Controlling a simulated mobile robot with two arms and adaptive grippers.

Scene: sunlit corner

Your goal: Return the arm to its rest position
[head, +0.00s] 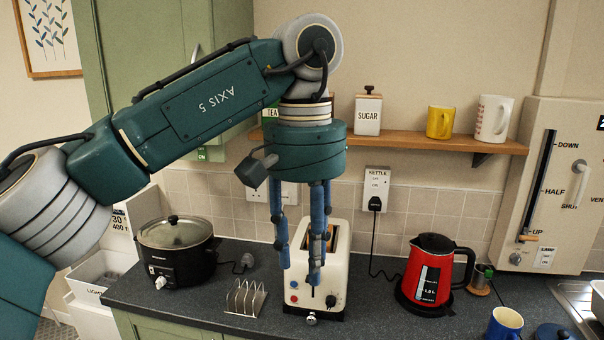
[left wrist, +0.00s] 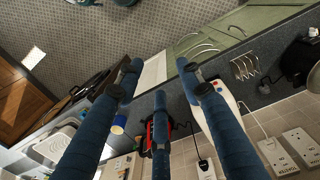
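My left arm comes in from the left in the head view, bent at the elbow with its wrist turned down. My left gripper (head: 299,268) hangs in front of the cream toaster (head: 291,290), its blue fingers pointing down and covering part of it. In the left wrist view the fingers (left wrist: 158,76) stand apart with nothing held between them. The toaster (left wrist: 221,122) shows there beside the right-hand finger. Whether a finger touches the toaster cannot be told. My right gripper is not in view.
A slow cooker (head: 176,250), toast rack (head: 245,298), red kettle (head: 431,272) and blue mug (head: 505,323) stand on the dark counter (head: 215,275). A shelf (head: 400,138) holds canisters and mugs behind the arm. A green cupboard (head: 150,40) is close behind the forearm. A lever panel (head: 560,190) is at right.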

